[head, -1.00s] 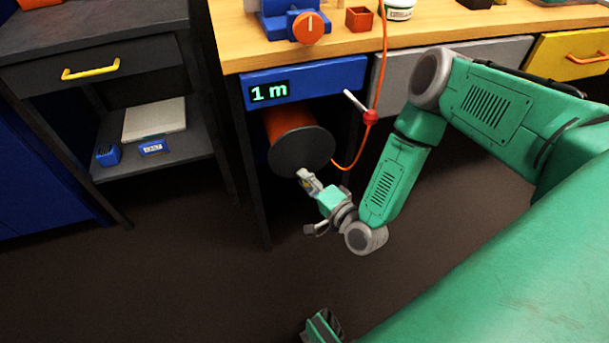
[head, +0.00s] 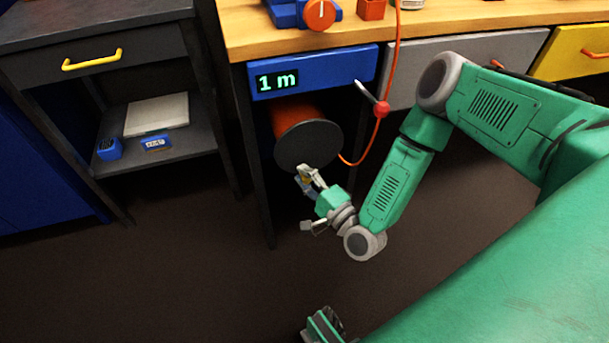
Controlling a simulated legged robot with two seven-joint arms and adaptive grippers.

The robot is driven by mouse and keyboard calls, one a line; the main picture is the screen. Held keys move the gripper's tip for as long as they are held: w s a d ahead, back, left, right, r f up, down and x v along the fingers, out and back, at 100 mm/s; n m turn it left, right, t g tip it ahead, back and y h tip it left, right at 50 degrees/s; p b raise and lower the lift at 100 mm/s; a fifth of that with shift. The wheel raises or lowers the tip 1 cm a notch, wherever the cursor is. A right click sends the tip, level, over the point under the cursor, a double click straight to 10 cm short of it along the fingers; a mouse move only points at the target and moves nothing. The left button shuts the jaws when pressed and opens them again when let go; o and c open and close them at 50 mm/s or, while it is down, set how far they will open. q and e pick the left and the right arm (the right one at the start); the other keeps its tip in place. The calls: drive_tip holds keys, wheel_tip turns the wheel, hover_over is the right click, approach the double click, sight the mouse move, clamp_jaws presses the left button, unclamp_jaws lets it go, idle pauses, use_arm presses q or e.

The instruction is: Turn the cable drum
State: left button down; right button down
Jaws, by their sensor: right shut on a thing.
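The cable drum (head: 308,147) hangs under the blue panel (head: 345,66), with a dark round end disc facing me and an orange body (head: 288,117) behind it. My right gripper (head: 305,176) is at the lower edge of the disc, shut on a small yellowish part that looks like the drum's handle; the fingers mostly hide it. The display (head: 276,83) on the panel reads "1 m". An orange cable (head: 366,146) runs from beside the drum up past a red ball (head: 381,109) on a pale rod to the bench top.
The wooden bench top (head: 450,22) carries a blue device with an orange knob (head: 320,14). A dark bench leg (head: 256,175) stands left of the drum. A dark shelf unit (head: 195,150) is further left. The floor below is clear.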

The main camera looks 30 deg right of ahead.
drive_tip(key=shift+s+a+f, duration=0.1)
drive_tip(key=shift+s+f, duration=0.05)
drive_tip(key=shift+f, duration=0.15)
drive_tip(key=c, duration=1.5)
unclamp_jaws()
drive_tip(key=shift+c, duration=0.2)
drive_tip(key=shift+o, duration=0.6)
drive_tip(key=shift+r, duration=0.15)
drive_tip(key=s+d, duration=0.2)
drive_tip(key=s, duration=0.9)
drive_tip(key=shift+s+f, duration=0.35)
drive_tip(key=shift+f, duration=0.1)
